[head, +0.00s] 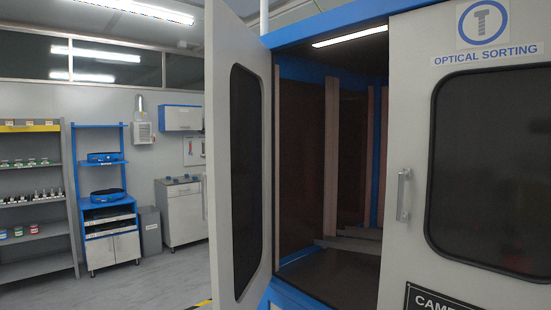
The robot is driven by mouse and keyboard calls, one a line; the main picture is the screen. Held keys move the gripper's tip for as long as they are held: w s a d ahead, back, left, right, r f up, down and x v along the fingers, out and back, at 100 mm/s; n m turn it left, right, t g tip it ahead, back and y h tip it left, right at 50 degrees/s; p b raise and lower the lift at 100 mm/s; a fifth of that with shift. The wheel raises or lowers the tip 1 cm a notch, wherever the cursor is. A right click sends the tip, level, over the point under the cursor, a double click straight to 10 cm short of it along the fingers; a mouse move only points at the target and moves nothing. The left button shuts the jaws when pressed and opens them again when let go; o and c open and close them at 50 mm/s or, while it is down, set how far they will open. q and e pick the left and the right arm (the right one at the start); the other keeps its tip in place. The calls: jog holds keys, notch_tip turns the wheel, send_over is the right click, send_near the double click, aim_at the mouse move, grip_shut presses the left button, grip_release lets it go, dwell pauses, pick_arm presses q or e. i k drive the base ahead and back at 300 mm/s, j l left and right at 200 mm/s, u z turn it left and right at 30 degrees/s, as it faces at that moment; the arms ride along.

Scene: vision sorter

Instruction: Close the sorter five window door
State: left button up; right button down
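The sorter's window door (225,180) stands swung open toward me, left of the middle of the head view. It is a light grey panel with a dark rounded window (246,180). The dark sorter opening (345,150) shows to its right, with a lit strip at the top and upright panels inside. A second grey door (405,130) on the right looks shut. It has a dark window, a vertical metal handle (403,195) and an "OPTICAL SORTING" sign. Neither of my grippers shows in this view.
A grey shelf (35,200) with small items, a blue shelf unit (105,200), a grey bin (150,230) and a grey cabinet (182,212) stand along the back left wall. The floor (150,285) left of the open door is clear.

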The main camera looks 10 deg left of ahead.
aim_at(236, 183)
jog(key=i+j+z, duration=0.25)
jog(key=j+z, duration=0.25)
jog(key=j, duration=0.15)
jog(key=i+j+z, duration=0.1)
jog(key=j+z, duration=0.15)
jog(key=i+j, duration=0.1)
jog(key=j, duration=0.55)
jog(key=i+j+z, duration=0.1)
jog(key=j, duration=0.55)
jog(key=i+j, duration=0.15)
jog(key=j, duration=0.45)
jog(key=j+z, duration=0.25)
jog(key=k+j+z, duration=0.2)
jog(key=j, duration=0.25)
jog(key=i, duration=0.1)
